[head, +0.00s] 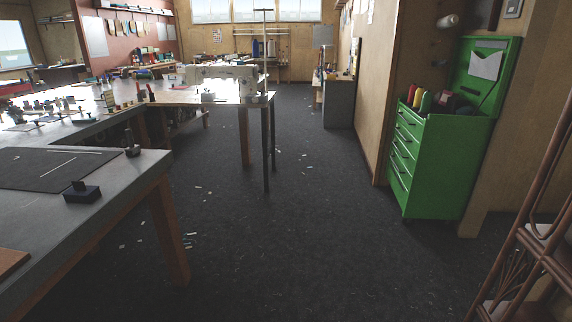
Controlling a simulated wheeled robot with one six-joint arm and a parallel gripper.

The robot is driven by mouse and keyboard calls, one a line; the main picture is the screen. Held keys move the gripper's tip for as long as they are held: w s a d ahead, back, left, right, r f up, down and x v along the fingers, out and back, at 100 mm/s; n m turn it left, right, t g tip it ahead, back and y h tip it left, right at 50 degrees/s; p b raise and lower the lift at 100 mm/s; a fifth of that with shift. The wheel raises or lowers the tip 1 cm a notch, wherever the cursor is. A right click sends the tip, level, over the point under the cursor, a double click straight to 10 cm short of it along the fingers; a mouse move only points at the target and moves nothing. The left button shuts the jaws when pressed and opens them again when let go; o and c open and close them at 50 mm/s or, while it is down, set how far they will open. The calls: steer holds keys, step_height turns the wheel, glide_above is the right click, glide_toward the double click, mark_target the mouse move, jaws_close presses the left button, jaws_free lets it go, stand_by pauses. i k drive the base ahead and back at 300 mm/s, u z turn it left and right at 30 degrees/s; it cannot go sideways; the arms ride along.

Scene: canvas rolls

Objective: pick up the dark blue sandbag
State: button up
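A small dark blue, block-like item with a raised dark tab (82,193) sits on the near left worktable, at the front edge of a dark mat. It matches the dark blue sandbag in colour, though its material is too small to tell. Nothing is touching it from above. My gripper is not in view.
The grey worktable (125,185) fills the left, with a dark mat (40,168) and a small dark upright item (131,147). A sewing machine (222,78) stands further back. A green drawer cabinet (440,165) and a brown rack (535,240) stand right. The middle floor is clear except for scraps.

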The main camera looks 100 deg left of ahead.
mark_target(80, 192)
steer(key=z, duration=2.6)
steer(key=k, duration=2.55)
steer(key=z, duration=2.65)
